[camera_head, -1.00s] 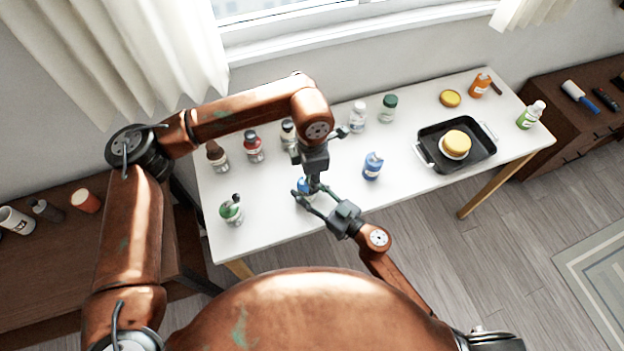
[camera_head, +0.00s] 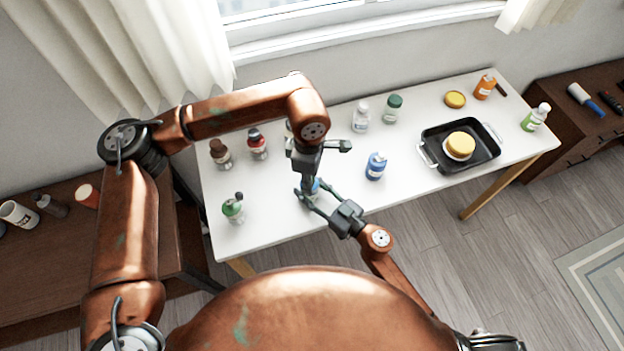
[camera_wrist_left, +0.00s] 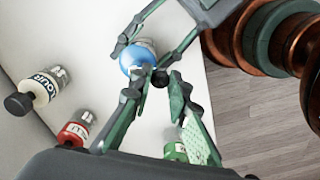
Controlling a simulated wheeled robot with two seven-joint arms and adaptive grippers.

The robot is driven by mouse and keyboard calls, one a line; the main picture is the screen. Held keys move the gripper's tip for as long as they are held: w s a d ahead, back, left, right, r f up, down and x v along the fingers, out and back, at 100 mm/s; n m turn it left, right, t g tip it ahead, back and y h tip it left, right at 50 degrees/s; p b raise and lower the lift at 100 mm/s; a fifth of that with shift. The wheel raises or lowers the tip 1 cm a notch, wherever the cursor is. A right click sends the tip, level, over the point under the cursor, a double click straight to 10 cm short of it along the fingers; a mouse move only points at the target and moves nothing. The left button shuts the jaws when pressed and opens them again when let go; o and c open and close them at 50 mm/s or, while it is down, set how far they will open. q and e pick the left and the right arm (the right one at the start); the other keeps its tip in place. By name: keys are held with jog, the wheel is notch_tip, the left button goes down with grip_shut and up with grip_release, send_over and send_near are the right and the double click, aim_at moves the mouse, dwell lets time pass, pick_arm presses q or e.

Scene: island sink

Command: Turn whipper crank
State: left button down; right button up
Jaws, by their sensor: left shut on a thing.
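The whipper (camera_head: 315,186) has a blue top and stands near the front of the white table, largely hidden by the grippers. In the left wrist view its rounded blue top (camera_wrist_left: 137,56) shows, with a black crank knob (camera_wrist_left: 160,78) beside it. My left gripper (camera_head: 307,186) points down at the whipper from above and is shut on the crank; its fingers come up from below in the left wrist view. My right gripper (camera_head: 312,193) reaches in from the lower right with its fingers on both sides of the whipper. Whether they press on it is hidden.
Several bottles stand around the grippers: green (camera_head: 233,209), brown (camera_head: 221,153), red (camera_head: 257,144) and blue (camera_head: 375,166). A black pan (camera_head: 432,151) holds a yellow-topped jar (camera_head: 459,146) at right. The table between the blue bottle and pan is clear.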

pick_arm(q)
jog(key=c, duration=1.8)
grip_release()
notch_tip(320, 180, up, 12)
jog(key=shift+r, duration=0.1)
